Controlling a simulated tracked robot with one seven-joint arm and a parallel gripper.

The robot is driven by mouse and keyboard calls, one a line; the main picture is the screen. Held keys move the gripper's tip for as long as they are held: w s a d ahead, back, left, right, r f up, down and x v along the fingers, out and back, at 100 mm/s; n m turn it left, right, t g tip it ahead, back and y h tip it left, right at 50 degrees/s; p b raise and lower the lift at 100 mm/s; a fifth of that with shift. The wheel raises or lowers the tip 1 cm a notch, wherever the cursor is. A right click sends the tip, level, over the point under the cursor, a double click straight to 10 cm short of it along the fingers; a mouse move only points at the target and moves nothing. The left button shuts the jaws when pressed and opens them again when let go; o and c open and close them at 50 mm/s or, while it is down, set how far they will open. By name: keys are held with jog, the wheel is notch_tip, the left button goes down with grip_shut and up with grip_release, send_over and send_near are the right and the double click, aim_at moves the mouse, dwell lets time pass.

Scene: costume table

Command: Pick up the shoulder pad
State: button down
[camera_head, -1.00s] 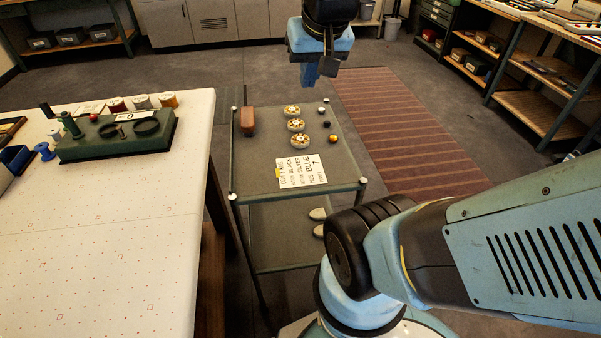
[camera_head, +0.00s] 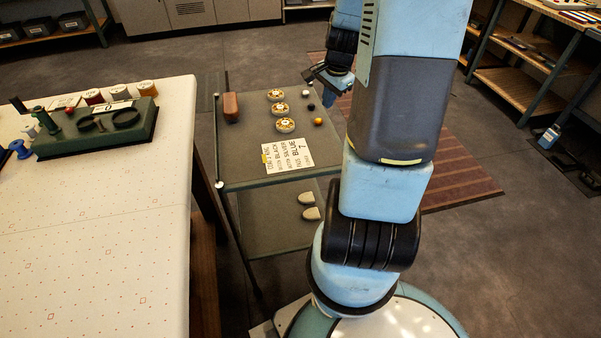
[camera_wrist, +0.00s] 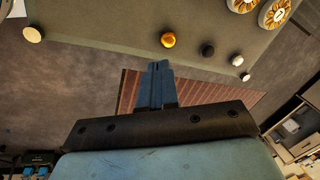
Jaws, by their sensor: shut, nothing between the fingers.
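Two pale rounded pads, which look like shoulder pads, lie on the lower shelf of the trolley: one pad (camera_head: 307,198) and, just in front of it, the other (camera_head: 312,213). They do not show in the wrist view. My gripper (camera_head: 328,98) is above the trolley's right edge, higher than the pads and away from them. In the wrist view my gripper (camera_wrist: 158,66) has its blue fingers together with nothing between them.
The trolley top (camera_head: 240,155) holds patterned discs (camera_head: 285,125), small balls (camera_head: 318,122), a brown block (camera_head: 230,107) and a written card (camera_head: 287,154). A white table (camera_head: 90,230) stands left. A striped rug (camera_head: 460,185) lies right.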

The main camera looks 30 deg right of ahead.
jog(key=s+d+f+m, duration=0.1)
jog(key=d+f+m, duration=0.3)
jog(key=f, duration=0.3)
jog(key=s+d+f+m, duration=0.2)
jog(key=d+f+m, duration=0.15)
jog(key=f, duration=0.45)
jog(key=m+t+h, duration=0.2)
jog(key=m+t, duration=0.4)
jog(key=m, duration=1)
send_near(304, 182)
jog(key=shift+n, duration=0.25)
jog(key=v, duration=0.4)
jog(key=shift+s+d+r, duration=0.2)
jog(key=shift+d+r, duration=0.15)
jog(key=shift+r, duration=0.05)
jog(key=shift+w+a+f+m, duration=0.15)
jog(key=shift+w+a+m, duration=0.15)
jog(key=shift+a+m, duration=0.15)
jog(key=shift+w+f, duration=0.1)
jog(key=shift+w, duration=0.05)
jog(key=x, duration=0.9)
jog(key=shift+d, duration=0.1)
jog(key=w, duration=0.1)
jog(key=w+d, duration=0.1)
jog(key=w, duration=0.1)
jog(key=shift+f, duration=0.2)
jog(key=shift+w+d, duration=0.1)
jog(key=shift+w, duration=0.55)
jog(key=shift+w, duration=0.1)
